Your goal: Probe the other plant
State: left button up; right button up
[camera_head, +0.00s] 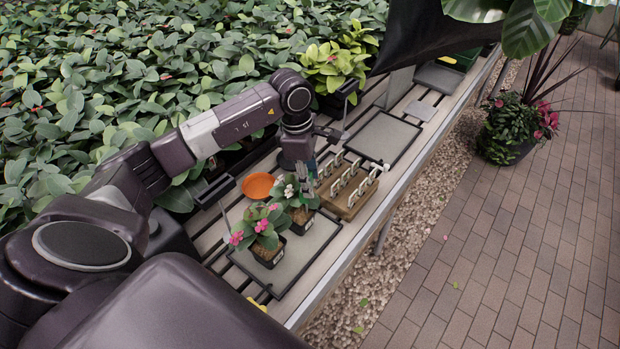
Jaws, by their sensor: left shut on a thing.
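Two small potted plants stand side by side on a tray (290,268) on the bench. One plant (265,240) has pink flowers and a black pot. The other plant (299,207) has white flowers and stands just behind and to the right. My left gripper (303,184) points down right at the white-flowered plant, over its leaves. It is shut on a thin thing that is mostly hidden, so I cannot tell its shape or whether it touches the soil. My right gripper is not in view.
A wooden rack (351,207) with white tags stands right of the plants. An orange dish (258,186) lies behind them. An empty grey tray (384,137) lies farther along the bench. Dense foliage fills the left, and a brick path (500,240) runs along the right.

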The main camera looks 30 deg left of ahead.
pick_arm(q)
jog(key=shift+f+b, duration=1.55)
jog(key=shift+f, duration=0.3)
jog(key=shift+f+b, duration=1.2)
jog(key=shift+f, duration=0.15)
jog(key=o, duration=1.2)
jog(key=shift+o, duration=0.2)
jog(key=r, duration=0.8)
jog(key=s+a+r, duration=0.1)
jog(key=r, duration=0.3)
jog(key=shift+s+a, duration=0.1)
